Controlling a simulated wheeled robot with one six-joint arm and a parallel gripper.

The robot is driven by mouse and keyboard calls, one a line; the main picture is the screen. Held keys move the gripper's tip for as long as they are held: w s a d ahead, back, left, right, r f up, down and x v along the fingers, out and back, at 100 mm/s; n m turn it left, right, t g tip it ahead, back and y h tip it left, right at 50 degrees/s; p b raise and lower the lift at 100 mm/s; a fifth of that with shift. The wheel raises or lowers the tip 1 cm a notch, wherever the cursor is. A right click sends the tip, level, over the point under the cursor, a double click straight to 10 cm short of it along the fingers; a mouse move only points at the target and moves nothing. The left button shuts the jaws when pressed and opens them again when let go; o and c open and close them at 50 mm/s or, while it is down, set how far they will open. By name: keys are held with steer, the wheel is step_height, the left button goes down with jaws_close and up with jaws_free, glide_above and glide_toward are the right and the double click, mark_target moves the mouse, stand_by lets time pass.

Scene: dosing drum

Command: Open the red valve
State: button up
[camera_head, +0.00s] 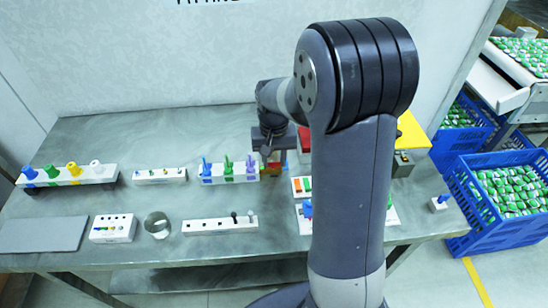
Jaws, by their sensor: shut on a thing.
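My gripper (271,152) points down at the back middle of the bench, left of my big arm link. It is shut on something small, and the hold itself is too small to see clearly. A small red-orange part (273,167) shows right under the jaws. It looks like the red valve, but its shape and handle angle are mostly hidden by the gripper. A larger red thing (305,139) stands just right of the gripper, partly hidden by my arm.
A white rack with blue, green and purple pieces (230,174) stands close left of the gripper. A rack of coloured cones (68,176), a glass beaker (157,225) and a yellow-topped box (412,132) are on the bench. My arm hides its middle right.

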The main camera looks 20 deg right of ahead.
stand_by(0.4)
steer(key=o, duration=1)
step_height(320, 180, up, 11)
steer(key=shift+f, duration=0.1)
step_height(320, 180, down, 11)
steer(key=shift+r, duration=0.1)
stand_by(0.5)
